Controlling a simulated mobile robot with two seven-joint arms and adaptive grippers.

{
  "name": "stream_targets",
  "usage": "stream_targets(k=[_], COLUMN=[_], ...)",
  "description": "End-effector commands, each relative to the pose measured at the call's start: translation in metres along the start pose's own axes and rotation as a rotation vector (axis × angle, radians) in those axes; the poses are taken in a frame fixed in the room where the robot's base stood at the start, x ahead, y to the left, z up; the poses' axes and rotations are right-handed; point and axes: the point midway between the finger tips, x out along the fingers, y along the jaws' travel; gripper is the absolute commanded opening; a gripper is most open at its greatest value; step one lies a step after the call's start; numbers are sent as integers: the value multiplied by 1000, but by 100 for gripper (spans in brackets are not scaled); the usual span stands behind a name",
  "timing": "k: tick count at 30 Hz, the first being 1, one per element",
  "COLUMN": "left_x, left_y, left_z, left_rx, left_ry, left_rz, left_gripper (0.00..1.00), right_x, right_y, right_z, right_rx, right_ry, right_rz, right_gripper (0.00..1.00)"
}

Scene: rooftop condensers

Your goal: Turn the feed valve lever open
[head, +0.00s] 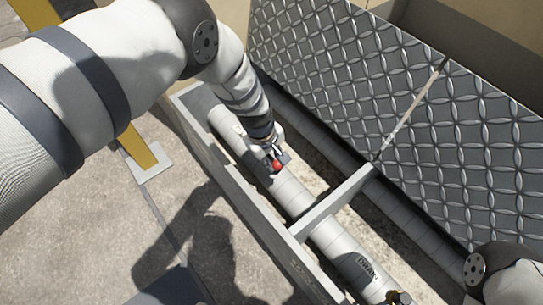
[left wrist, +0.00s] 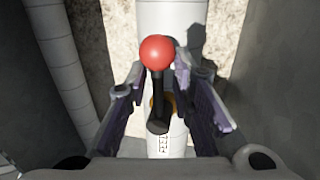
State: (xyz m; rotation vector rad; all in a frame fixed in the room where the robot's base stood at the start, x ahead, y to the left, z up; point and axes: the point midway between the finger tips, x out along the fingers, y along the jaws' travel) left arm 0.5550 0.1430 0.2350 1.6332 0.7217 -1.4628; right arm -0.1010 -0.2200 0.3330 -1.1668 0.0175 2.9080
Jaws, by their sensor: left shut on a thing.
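The valve lever has a round red knob (head: 277,166) and sits on the white pipe (head: 292,192) in the trench. In the left wrist view the lever (left wrist: 157,98) is a black stem with the red ball at its top end, and a brass-coloured part shows behind it. My left gripper (head: 273,153) reaches down into the trench and is shut on the lever, with one finger on each side of the stem in the left wrist view (left wrist: 158,80). The knob sticks out past the fingertips. Lettering on the pipe is partly hidden by the lever. My right gripper is out of view.
A second pipe (head: 397,209) runs alongside. A grey crossbar (head: 333,203) spans the trench, and lettering like "DRAIN" (head: 367,268) marks the pipe beyond it. Raised tread-plate covers (head: 330,75) stand along the right. Open concrete (head: 95,235) lies to the left.

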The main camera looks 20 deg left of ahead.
Motion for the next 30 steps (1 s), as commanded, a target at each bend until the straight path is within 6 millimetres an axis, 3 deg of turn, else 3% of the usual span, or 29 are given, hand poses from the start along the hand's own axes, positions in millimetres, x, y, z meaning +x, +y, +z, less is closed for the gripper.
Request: stream_targets(k=[1,14,15,18,26,30], left_x=[2,2,2,1,0,-16], left_y=[0,2,2,3,2,3], left_z=[7,7,7,6,2,1], left_rx=[-5,-14,-14,-14,-14,-14], left_ry=[-11,-7,-7,-5,-1,1], left_rz=[-2,3,4,4,4,4], left_gripper=[0,0,26,46,46,46], right_x=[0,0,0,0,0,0], right_y=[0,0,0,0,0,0], right_z=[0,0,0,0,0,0], right_rx=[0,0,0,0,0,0], right_ry=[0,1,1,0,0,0], right_rz=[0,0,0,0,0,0], right_gripper=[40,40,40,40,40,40])
